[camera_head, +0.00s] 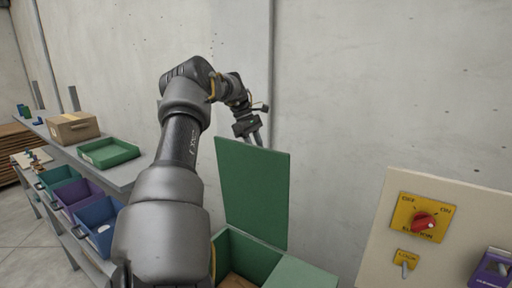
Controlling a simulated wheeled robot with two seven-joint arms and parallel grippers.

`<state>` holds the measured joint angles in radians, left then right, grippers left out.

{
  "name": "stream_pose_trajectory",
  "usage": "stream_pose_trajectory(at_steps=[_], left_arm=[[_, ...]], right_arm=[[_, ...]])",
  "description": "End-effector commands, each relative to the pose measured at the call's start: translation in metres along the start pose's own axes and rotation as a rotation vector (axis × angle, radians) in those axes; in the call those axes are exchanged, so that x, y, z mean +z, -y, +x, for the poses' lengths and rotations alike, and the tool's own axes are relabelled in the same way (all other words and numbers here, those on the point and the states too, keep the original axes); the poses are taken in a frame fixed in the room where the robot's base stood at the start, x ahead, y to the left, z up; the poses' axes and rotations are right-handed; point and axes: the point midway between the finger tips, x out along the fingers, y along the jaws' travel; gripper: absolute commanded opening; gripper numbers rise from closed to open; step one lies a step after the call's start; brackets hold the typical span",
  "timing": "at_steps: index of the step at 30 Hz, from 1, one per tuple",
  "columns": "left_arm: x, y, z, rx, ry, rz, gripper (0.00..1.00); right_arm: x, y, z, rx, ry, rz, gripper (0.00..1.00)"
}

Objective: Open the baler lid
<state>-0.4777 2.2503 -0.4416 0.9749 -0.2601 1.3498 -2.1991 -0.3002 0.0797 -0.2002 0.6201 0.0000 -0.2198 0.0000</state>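The baler is a green box (243,257) at the bottom centre. Its green lid (253,190) stands upright, and the box is open at the top, with something brown partly visible inside. My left arm reaches up past the box. Its gripper (255,138) is at the lid's upper edge, with the fingers pointing down. The fingertips are small and partly hidden by the lid, so I cannot tell if they touch it or how far apart they are. My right gripper is not in view.
A control panel (462,247) with a red OFF/ON knob (424,221) stands at the right. At the left, a grey shelf holds a cardboard box (73,128) and a green tray (107,153), with coloured bins (80,196) below. A concrete wall is close behind the lid.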

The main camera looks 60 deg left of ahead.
Motion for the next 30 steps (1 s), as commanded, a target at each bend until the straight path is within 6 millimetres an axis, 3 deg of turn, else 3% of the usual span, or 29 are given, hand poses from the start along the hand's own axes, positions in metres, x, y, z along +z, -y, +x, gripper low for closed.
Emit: stream_pose_trajectory(at_steps=[10,17,21,30], left_arm=[[0.001,-0.003,-0.014,0.007,-0.002,0.003,0.36],[-0.002,-0.003,-0.056,0.007,-0.005,0.002,0.36],[-0.002,-0.004,-0.080,0.004,-0.001,0.001,0.36],[-0.003,-0.004,-0.105,0.000,0.001,0.000,0.36]], right_arm=[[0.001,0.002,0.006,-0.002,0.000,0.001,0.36],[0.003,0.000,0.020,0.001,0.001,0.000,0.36],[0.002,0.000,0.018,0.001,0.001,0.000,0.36],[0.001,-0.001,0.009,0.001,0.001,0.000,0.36]])
